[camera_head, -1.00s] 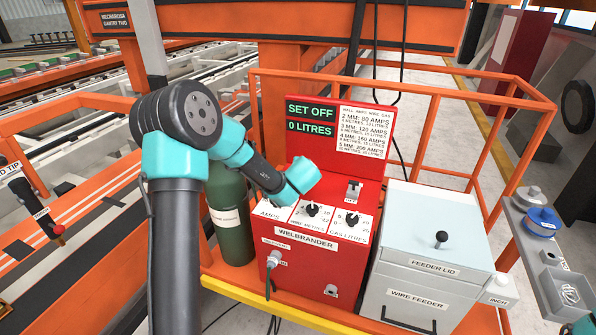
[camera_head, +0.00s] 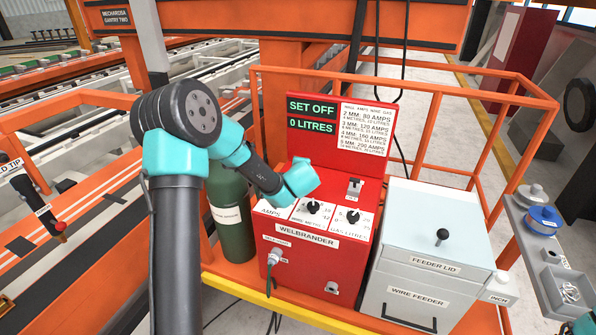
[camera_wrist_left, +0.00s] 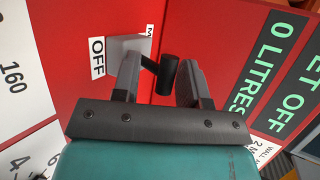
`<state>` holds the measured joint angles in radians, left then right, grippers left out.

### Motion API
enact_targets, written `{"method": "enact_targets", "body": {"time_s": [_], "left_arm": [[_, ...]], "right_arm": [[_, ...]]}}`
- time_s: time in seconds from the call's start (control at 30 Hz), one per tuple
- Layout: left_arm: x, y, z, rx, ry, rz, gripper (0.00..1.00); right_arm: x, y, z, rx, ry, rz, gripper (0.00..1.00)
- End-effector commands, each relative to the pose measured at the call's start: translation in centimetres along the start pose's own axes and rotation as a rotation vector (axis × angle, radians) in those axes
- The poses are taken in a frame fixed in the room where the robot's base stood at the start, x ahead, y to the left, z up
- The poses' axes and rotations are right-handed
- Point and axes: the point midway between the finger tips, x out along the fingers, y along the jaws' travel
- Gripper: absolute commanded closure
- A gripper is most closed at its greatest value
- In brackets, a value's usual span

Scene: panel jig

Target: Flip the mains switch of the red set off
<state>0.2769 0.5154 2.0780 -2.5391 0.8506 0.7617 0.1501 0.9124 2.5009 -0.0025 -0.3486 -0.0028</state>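The red set (camera_head: 316,262) stands at the middle of the head view. Its display (camera_head: 311,115) reads SET OFF and 0 LITRES. The mains switch is hidden behind my left wrist there. In the left wrist view a grey switch plate (camera_wrist_left: 122,43) carries a lever with a black handle (camera_wrist_left: 168,75), beside an OFF label (camera_wrist_left: 98,58). My left gripper (camera_wrist_left: 158,88) is open, with a finger on each side of the handle. The left finger is clearly apart from it; whether the right finger touches it I cannot tell. My right gripper is out of view.
Dials and another small switch (camera_head: 355,186) sit on the set's sloping top. A green gas bottle (camera_head: 231,215) stands left of the set, and a pale wire feeder (camera_head: 418,292) right. Orange rails (camera_head: 433,125) rise behind. A grey shelf (camera_head: 530,235) holds small parts at right.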

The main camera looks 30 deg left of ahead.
Motion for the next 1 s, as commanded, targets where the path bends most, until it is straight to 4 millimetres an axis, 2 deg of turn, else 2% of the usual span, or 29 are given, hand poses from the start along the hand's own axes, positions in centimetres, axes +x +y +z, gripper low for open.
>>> {"method": "enact_targets", "body": {"time_s": [0.1,1.0], "left_arm": [[-0.01,0.34,-0.09,0.003,0.003,0.007,0.46],[0.06,0.64,-0.38,0.025,0.009,0.063,0.46]], "right_arm": [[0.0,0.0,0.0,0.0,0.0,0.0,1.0],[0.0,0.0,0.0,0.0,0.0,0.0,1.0]]}}
